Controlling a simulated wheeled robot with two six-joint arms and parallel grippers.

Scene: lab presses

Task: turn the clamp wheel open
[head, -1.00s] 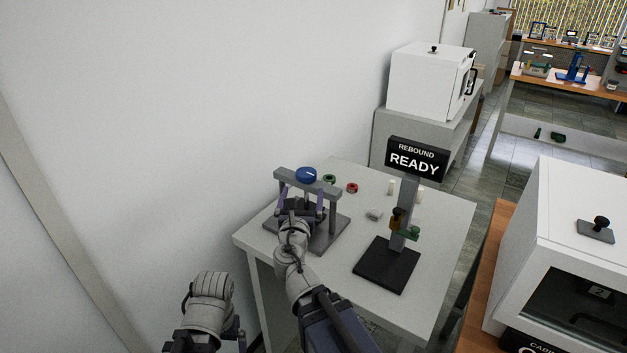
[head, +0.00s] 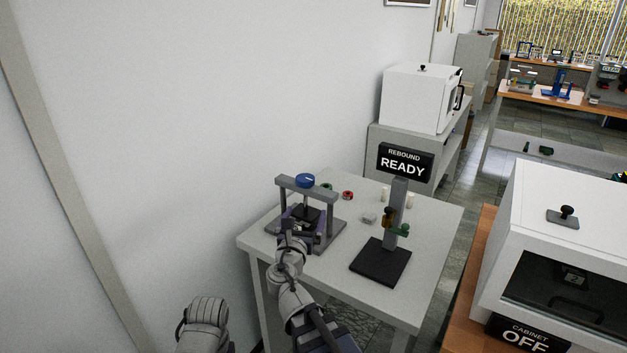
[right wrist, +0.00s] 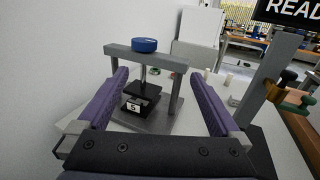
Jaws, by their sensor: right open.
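The clamp wheel is a blue round knob (head: 305,181) on top of a grey press frame (head: 324,194). In the right wrist view the wheel (right wrist: 144,45) sits above the crossbar, with a screw running down to a dark plate (right wrist: 142,88) and a small label marked 5 or S. My right gripper (head: 300,217) is in front of the press, below wheel height. In the right wrist view its two purple fingers (right wrist: 163,80) are wide apart with nothing held; the press shows between and beyond them. My left arm shows at the bottom left, its gripper out of frame.
The press stands on a light table (head: 420,250) beside a white wall. A stand with a "REBOUND READY" sign (head: 404,163) is right of it. Small red (head: 348,195) and green pieces lie behind the press. A white cabinet (head: 570,240) is at the right.

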